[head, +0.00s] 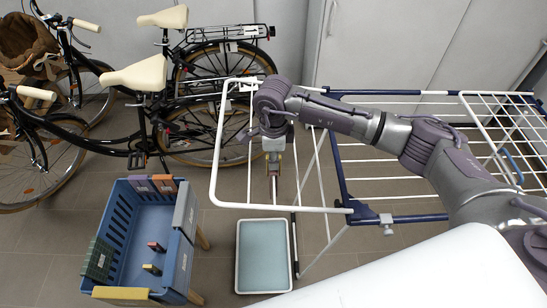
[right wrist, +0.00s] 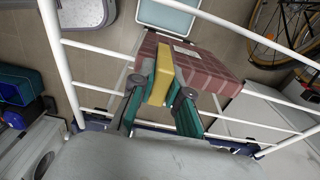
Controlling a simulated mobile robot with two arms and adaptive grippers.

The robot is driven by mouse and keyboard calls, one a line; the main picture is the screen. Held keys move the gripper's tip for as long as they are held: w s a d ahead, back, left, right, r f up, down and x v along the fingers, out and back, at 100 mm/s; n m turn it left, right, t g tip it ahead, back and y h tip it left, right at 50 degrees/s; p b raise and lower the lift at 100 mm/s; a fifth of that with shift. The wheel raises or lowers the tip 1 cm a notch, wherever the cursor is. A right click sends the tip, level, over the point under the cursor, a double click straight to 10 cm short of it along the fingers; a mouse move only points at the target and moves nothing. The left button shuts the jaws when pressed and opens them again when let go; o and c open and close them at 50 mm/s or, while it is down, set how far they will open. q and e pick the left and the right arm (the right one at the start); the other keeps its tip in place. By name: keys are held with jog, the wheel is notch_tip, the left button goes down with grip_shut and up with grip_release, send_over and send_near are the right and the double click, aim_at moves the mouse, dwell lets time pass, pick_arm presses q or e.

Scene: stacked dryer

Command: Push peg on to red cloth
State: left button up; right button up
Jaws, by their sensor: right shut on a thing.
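My right gripper (head: 273,168) points down inside the left end of the drying rack (head: 213,165) in the head view. In the right wrist view its two teal fingers (right wrist: 160,98) are shut on a yellow peg (right wrist: 163,72). The red cloth (right wrist: 212,74), with a brick-like pattern, shows on both sides of the peg, close against it. Whether the peg grips the cloth's edge or only touches it I cannot tell. In the head view the gripper hides most of the peg and cloth. My left gripper is not in view.
The rack's white bars surround my right gripper. A blue crate (head: 178,237) with several pegs stands at lower left. A pale blue tray (head: 263,256) lies on the floor below the rack. Bicycles (head: 150,110) stand behind at left, grey cabinets (head: 375,45) at the back.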

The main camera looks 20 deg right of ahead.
jog(key=o, duration=0.8)
